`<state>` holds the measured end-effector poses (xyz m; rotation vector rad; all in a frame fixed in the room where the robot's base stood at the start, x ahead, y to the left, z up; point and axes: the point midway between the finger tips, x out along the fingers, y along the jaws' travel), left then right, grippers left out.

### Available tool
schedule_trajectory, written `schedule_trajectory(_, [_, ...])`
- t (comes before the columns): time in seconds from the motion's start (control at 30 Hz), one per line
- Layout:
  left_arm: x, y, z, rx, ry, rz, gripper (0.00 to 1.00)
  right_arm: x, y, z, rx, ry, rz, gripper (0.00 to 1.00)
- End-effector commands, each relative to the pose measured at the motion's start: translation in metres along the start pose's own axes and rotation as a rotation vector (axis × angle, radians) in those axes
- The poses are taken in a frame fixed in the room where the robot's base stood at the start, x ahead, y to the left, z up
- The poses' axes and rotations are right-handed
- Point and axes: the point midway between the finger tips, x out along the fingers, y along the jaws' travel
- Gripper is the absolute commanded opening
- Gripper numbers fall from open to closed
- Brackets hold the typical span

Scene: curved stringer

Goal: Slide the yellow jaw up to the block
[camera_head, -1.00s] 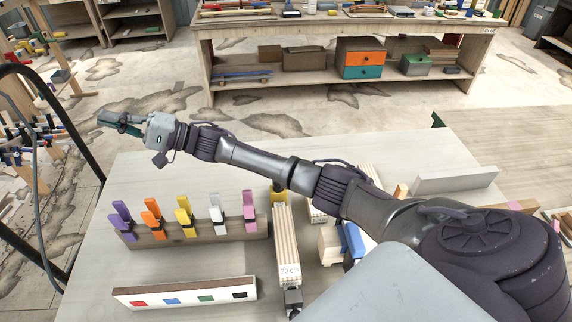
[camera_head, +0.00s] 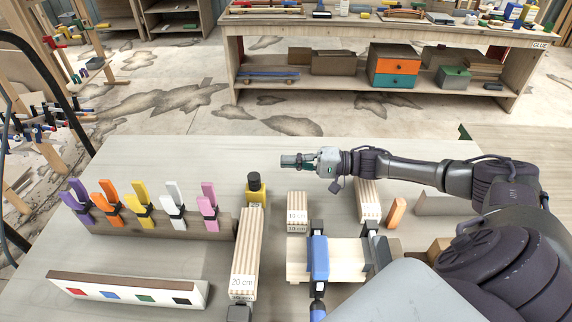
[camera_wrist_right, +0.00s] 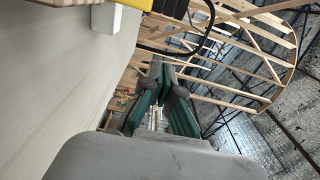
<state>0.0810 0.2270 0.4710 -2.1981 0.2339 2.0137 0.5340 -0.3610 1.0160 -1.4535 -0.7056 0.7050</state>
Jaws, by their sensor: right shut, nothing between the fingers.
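The yellow jaw (camera_head: 256,196) has a black knob on top and stands at the far end of the striped wooden block (camera_head: 243,250) labelled 20 cm. I cannot tell whether the jaw touches the block. My right gripper (camera_head: 288,160) is shut and empty, held above the bench to the right of and beyond the yellow jaw. In the right wrist view its green-padded fingers (camera_wrist_right: 162,68) come together at the tips. A yellow part (camera_wrist_right: 95,3) shows at the top edge there; I cannot tell what it is. My left gripper is not in view.
Coloured clips stand on a wooden rail (camera_head: 170,222) at the left, with a colour-marked strip (camera_head: 130,290) in front. A blue clamp (camera_head: 319,258) on pale wood and shorter block stacks (camera_head: 297,212) stand right of the jaw. The bench behind the clips is clear.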

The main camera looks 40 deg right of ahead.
Motion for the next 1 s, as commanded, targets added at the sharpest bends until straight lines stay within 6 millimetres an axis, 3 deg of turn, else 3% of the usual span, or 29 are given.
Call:
schedule_trajectory(0.2, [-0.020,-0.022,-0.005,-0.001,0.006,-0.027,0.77,0.048,-0.006,0.000,0.002,-0.001,-0.005,0.00])
schedule_trajectory(0.4, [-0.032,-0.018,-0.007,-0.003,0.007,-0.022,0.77,0.089,-0.005,0.000,0.001,-0.001,-0.004,0.00])
schedule_trajectory(0.6, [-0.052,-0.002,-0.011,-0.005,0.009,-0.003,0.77,0.074,-0.003,0.029,0.004,0.001,0.002,0.00])
schedule_trajectory(1.0, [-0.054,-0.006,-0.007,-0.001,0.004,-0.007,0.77,0.071,-0.001,0.037,0.000,0.001,0.000,0.00])
